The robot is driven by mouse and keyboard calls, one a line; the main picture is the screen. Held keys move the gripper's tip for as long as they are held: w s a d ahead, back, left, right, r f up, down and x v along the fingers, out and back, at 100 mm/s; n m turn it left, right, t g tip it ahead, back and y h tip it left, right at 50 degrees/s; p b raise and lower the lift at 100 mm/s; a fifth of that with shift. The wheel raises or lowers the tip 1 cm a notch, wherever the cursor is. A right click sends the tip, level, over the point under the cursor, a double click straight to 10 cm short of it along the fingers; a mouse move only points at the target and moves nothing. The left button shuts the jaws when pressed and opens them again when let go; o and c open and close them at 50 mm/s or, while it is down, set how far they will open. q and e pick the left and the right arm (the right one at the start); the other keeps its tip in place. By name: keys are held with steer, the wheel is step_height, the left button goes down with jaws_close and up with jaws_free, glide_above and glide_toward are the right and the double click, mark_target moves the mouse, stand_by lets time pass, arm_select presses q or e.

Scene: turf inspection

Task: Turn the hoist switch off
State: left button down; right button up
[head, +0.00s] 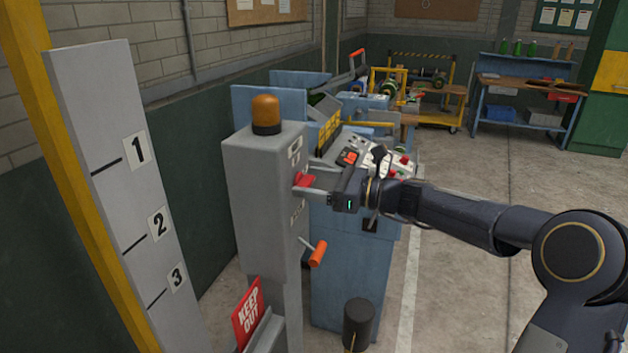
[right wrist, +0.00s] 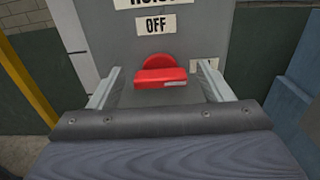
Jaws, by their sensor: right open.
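The hoist switch is a red rotary knob (right wrist: 160,74) on the front of a grey post box (head: 262,190). In the right wrist view its red bar lies level, below a label (right wrist: 156,25) reading OFF. The knob also shows side-on in the head view (head: 303,180). My right gripper (head: 312,178) is open, with one finger on each side of the knob and gaps between the fingers and the bar. Another label at the knob's right is mostly hidden by a finger. My left gripper is not in view.
An orange lamp (head: 266,114) tops the box. An orange-handled lever (head: 318,253) sticks out lower down, above a red KEEP OUT sign (head: 248,313). A blue machine with a control panel (head: 372,158) stands close behind my right gripper. Open floor (head: 470,270) lies at the right.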

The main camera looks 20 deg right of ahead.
steer(key=shift+c, duration=0.3)
steer(key=c, duration=0.9)
steer(key=shift+f+n+b, duration=0.2)
steer(key=shift+n+b, duration=0.3)
steer(key=shift+b, duration=0.35)
steer(key=shift+s+a+f+n+b, duration=0.1)
steer(key=shift+n+b, duration=4.1)
steer(key=shift+b, duration=0.1)
steer(key=shift+s+f+n+b, duration=0.1)
steer(key=shift+n+b, duration=4.1)
steer(key=shift+b, duration=0.05)
steer(key=shift+r, duration=0.1)
